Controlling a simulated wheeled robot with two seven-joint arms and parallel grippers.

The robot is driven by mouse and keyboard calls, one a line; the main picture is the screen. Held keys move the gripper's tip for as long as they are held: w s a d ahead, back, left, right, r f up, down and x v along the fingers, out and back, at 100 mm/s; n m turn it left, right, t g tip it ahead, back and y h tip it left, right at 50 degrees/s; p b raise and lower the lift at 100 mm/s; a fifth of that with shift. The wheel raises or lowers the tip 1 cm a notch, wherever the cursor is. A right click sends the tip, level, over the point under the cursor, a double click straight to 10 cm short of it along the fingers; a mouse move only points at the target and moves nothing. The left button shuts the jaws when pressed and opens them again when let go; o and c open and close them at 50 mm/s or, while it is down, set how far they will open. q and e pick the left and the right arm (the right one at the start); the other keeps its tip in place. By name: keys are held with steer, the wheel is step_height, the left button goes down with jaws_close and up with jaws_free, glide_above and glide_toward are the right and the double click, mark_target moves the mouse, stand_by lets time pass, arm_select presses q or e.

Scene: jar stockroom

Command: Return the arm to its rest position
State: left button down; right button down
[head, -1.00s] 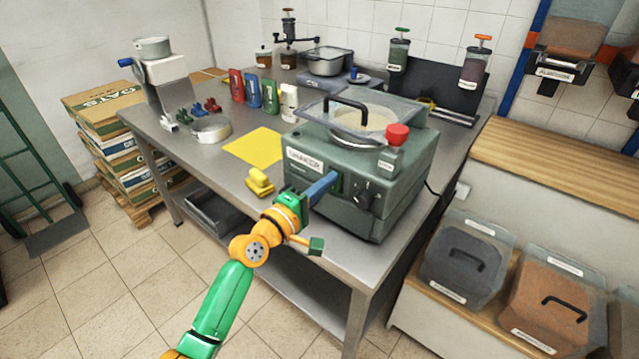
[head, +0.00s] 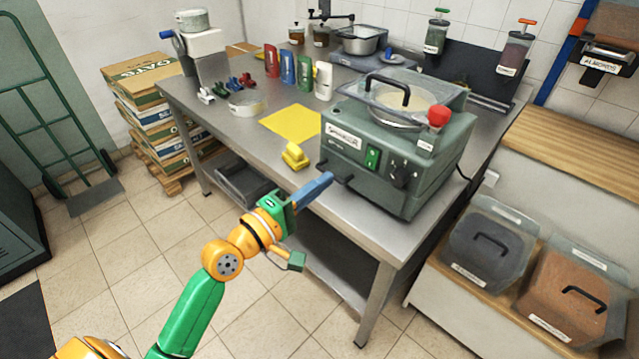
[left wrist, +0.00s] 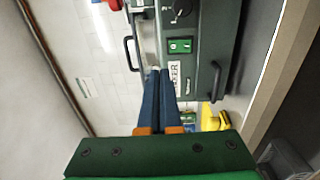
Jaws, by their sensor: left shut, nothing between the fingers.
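My left gripper (head: 322,183) is in front of the table's front edge, its blue fingers shut with nothing between them. The fingers also show in the left wrist view (left wrist: 160,98), closed together and pointing at the shaker's front. The green-grey shaker machine (head: 385,150) stands on the steel table (head: 225,140), with its lid on top and a green switch (head: 372,158) on its front. In the head view the fingertips are close to the shaker's lower left corner; I cannot tell the exact gap. My right gripper is not in view.
A yellow clamp-like object (head: 295,156) lies near the table's front edge, beside a yellow mat (head: 291,122). Ingredient bins (head: 487,250) stand on a low shelf at the right. A hand truck (head: 65,120) and stacked boxes (head: 150,100) stand at the left. The floor in front is clear.

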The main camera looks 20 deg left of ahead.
arm_select(q)
steer(key=shift+w+d+f, duration=0.1)
steer(key=shift+w, duration=0.05)
steer(key=s+a+f+m+g+y, duration=0.1)
steer(key=s+f+m+g+y, duration=0.1)
steer(key=f, duration=0.8)
steer(key=s+a+f+m+g+y, duration=0.1)
steer(key=s+f+g, duration=0.15)
steer(key=f, duration=0.75)
steer(key=s+a+f+m+g+y, duration=0.2)
steer(key=f+g, duration=0.1)
steer(key=f, duration=0.7)
steer(key=s+d+f+m+g, duration=0.1)
steer(key=s+f+m+g, duration=0.2)
steer(key=s+f, duration=0.3)
steer(key=s+d+f+m+g, duration=0.1)
steer(key=s+f+m, duration=0.3)
steer(key=s, duration=1)
steer(key=s+d+f+m+g+y, duration=0.1)
steer(key=s+f+m+g, duration=0.3)
steer(key=s+f, duration=0.4)
steer(key=shift+s+f+m+g+p, duration=0.15)
steer(key=shift+s+m+g+p, duration=0.25)
steer(key=shift+s, duration=0.8)
